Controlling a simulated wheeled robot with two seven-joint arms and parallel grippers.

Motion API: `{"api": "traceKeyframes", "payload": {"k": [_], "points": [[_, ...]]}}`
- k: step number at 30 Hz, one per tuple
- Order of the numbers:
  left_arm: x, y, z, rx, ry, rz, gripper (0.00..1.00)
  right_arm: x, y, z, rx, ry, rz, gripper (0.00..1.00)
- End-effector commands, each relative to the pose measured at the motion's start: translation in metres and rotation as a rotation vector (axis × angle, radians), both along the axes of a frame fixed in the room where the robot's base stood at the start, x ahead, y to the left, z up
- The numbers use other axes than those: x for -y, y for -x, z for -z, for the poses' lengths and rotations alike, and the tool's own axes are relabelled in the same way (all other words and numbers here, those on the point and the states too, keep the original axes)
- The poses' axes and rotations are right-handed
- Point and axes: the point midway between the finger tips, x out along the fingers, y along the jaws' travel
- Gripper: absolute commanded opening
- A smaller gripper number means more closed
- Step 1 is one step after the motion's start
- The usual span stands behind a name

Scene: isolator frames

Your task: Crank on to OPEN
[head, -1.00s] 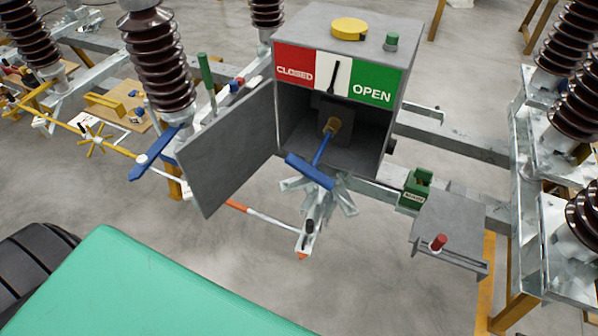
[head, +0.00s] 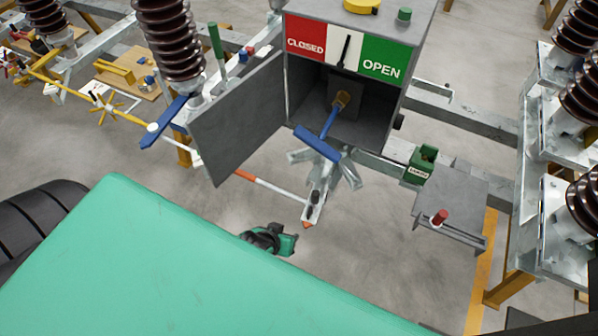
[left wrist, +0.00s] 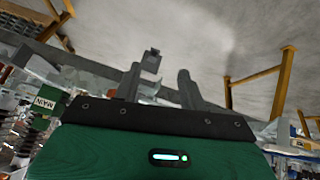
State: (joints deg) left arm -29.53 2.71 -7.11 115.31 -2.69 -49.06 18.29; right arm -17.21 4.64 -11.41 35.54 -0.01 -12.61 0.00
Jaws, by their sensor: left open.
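The grey drive box (head: 420,18) has a red CLOSED panel (head: 306,38), a green OPEN panel (head: 383,62) and a dark pointer (head: 344,50) standing nearly upright on the white strip between them. Its door (head: 240,120) is swung open to the left. My left gripper (left wrist: 158,78) is open and empty in the left wrist view, fingers apart. A small dark and green part of mine shows below the crank in the head view, apart from it. My right gripper is not visible.
A green block (head: 421,162) and a grey shelf with a red knob (head: 439,217) stand right of the crank. Brown insulators (head: 168,40) rise at left and right. A red-and-white rod (head: 265,184) lies below the door. Floor in front is clear.

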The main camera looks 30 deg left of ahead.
Motion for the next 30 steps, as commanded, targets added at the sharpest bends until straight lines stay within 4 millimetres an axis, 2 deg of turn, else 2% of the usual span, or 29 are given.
{"api": "traceKeyframes", "payload": {"k": [1, 5, 11, 16, 21, 25, 30], "points": [[-0.001, -0.002, -0.021, 0.022, 0.008, -0.012, 0.42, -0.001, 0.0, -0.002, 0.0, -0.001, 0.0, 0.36], [-0.001, -0.012, -0.067, 0.11, 0.061, -0.079, 0.42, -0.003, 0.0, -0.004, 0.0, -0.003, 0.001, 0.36], [0.003, -0.041, -0.1, 0.328, 0.234, -0.23, 0.42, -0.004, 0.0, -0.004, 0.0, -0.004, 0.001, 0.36], [0.006, -0.063, -0.143, 0.561, 0.45, -0.354, 0.42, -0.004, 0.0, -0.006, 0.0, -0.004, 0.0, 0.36], [0.008, -0.073, -0.186, 0.765, 0.675, -0.424, 0.42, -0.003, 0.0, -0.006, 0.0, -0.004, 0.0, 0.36], [0.009, -0.074, -0.205, 0.848, 0.778, -0.438, 0.42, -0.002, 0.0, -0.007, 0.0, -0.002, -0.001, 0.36], [0.009, -0.079, -0.212, 0.882, 0.819, -0.44, 0.42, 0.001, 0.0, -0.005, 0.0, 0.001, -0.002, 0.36]]}}
